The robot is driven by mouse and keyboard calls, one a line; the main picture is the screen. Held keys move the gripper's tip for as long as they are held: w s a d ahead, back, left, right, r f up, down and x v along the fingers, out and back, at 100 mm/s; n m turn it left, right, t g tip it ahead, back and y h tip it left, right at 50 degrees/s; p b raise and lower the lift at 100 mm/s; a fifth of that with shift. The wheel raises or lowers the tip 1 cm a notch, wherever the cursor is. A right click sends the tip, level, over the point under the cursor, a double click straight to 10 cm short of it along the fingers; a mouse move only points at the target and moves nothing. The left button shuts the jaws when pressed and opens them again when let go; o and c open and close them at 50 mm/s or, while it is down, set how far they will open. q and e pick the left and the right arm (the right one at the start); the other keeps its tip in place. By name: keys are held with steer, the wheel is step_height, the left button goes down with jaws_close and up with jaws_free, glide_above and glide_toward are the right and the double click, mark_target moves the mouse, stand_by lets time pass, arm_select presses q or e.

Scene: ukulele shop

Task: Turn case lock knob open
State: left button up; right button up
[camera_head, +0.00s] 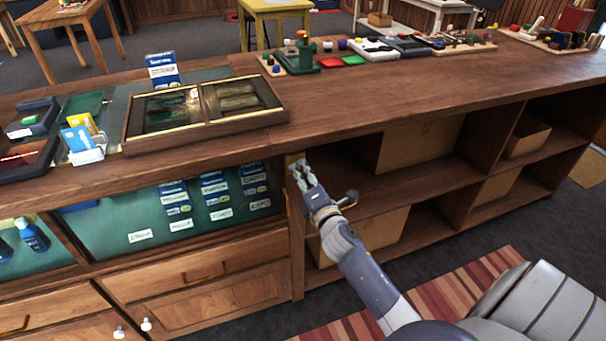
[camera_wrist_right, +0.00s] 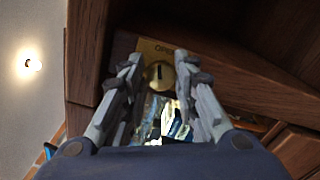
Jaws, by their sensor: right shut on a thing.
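The lock knob (camera_wrist_right: 182,82) is a round brass-coloured piece with a dark slot, seen between my fingers in the right wrist view. Behind it is a brass plate (camera_wrist_right: 152,47) with lettering that seems to read "OPEN". My right gripper (camera_head: 299,167) is at the front of the wooden counter, just under its top edge, at the right end of the glass display front. Its fingers (camera_wrist_right: 158,66) are shut on the knob. In the head view the fingers hide most of the lock. My left gripper is not in view.
A glass-topped case (camera_head: 208,113) sits on the counter (camera_head: 400,110) above the lock. Open shelves with cardboard boxes (camera_head: 420,143) are to the right of my gripper. Drawers (camera_head: 207,270) are below the display front. A striped rug (camera_head: 445,300) lies on the floor.

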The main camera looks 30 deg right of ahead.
steer(key=shift+m, duration=2.1)
steer(key=o, duration=1)
steer(key=shift+f, duration=0.1)
steer(key=shift+s, duration=0.15)
steer(key=v, duration=1.1)
steer(key=shift+s, duration=0.4)
steer(key=shift+a, duration=0.15)
